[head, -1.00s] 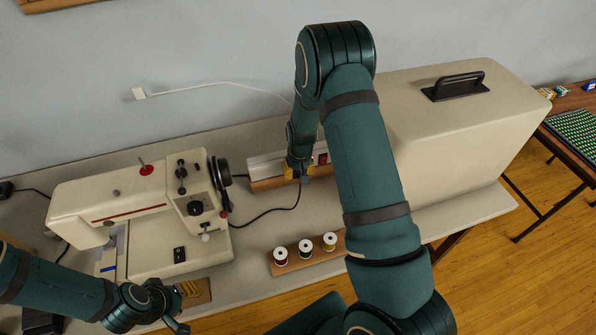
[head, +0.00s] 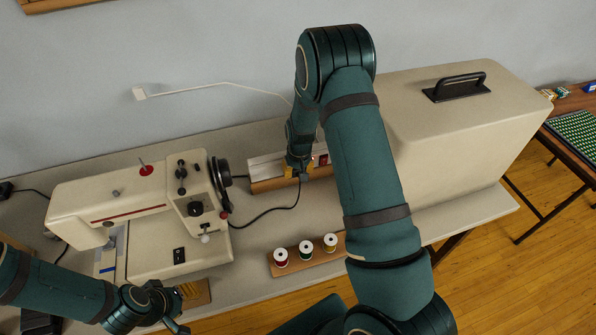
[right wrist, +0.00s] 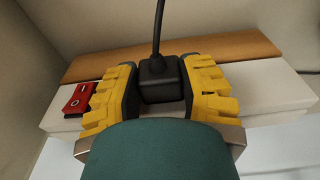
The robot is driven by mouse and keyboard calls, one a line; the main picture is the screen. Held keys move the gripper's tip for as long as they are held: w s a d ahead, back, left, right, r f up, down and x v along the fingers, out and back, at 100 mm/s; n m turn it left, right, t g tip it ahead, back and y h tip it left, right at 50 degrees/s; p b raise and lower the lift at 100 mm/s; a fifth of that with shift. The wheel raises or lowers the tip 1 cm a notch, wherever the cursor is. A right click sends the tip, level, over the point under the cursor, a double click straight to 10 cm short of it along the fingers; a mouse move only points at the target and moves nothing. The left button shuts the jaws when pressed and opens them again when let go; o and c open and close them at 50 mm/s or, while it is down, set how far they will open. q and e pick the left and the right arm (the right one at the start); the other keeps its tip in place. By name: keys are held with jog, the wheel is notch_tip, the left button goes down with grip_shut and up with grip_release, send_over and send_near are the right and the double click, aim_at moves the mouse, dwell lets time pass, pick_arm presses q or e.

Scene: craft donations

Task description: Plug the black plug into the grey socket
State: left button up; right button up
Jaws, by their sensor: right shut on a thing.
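The black plug (right wrist: 160,78) sits between the yellow fingers of my right gripper (right wrist: 162,88), which is shut on it. Its black cord rises away from it in the right wrist view. In the head view my right gripper (head: 298,172) is at the front edge of the pale grey socket strip (head: 265,166). The strip also shows in the right wrist view (right wrist: 252,88), on both sides of the gripper. The plug's front and the socket opening are hidden, so I cannot tell whether the plug is in. My left gripper (head: 165,303) is low at the left, its fingers unclear.
A red rocker switch (right wrist: 80,97) is on the strip, which has a wooden base (right wrist: 225,46). A cream sewing machine (head: 130,205) stands left and a large cream case (head: 455,130) right. A wooden rack (head: 318,262) with three thread spools is in front.

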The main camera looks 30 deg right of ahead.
jog(key=shift+w, duration=0.1)
jog(key=o, duration=1.1)
jog(key=shift+c, duration=0.2)
notch_tip(320, 180, up, 12)
jog(key=s, duration=0.1)
jog(key=shift+s+a, duration=0.2)
jog(key=shift+s, duration=0.2)
pick_arm(q)
jog(key=shift+f, duration=0.1)
pick_arm(e)
jog(key=shift+f, duration=0.1)
